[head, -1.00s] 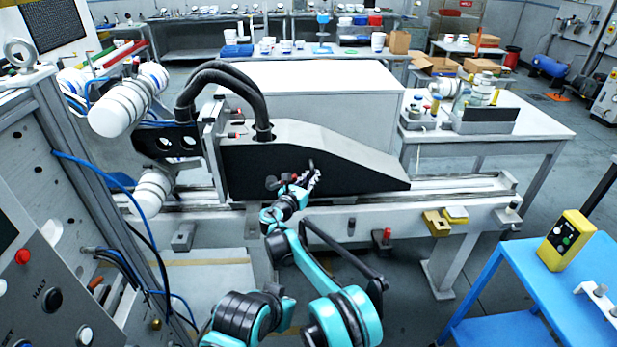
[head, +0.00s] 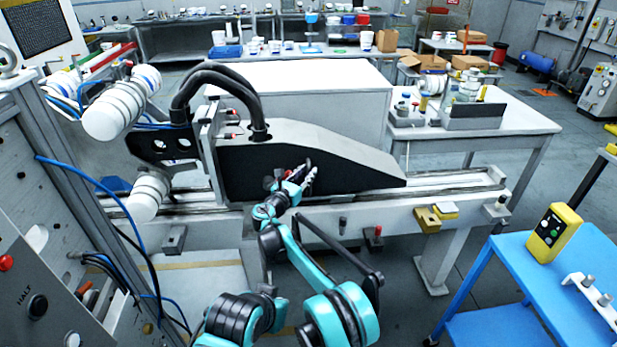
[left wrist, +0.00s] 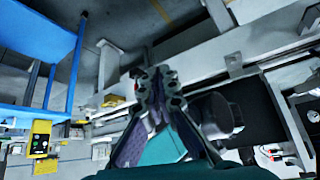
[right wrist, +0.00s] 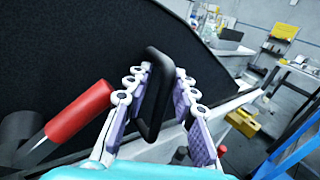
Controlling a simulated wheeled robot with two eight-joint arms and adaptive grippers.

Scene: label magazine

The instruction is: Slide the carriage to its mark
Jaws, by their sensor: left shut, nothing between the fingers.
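The carriage (head: 330,178) is a long body with a black side and a grey sloped top, sitting on a pale rail (head: 455,188). My right gripper (head: 306,172) is at its black side. In the right wrist view, the fingers of my right gripper (right wrist: 163,72) stand either side of a black loop handle (right wrist: 150,115), with a small gap on the right; contact is unclear. A red-gripped lever (right wrist: 80,110) is beside it. My left gripper (left wrist: 157,72) is shut and empty, seen only in the left wrist view. I cannot make out the mark.
Yellow blocks (head: 428,219) and a red-topped knob (head: 376,238) are on the rail's front. A blue table (head: 540,290) with a yellow control box (head: 553,232) stands at right. A grey control panel (head: 60,270) is at left. Black hoses (head: 215,75) arch over the carriage.

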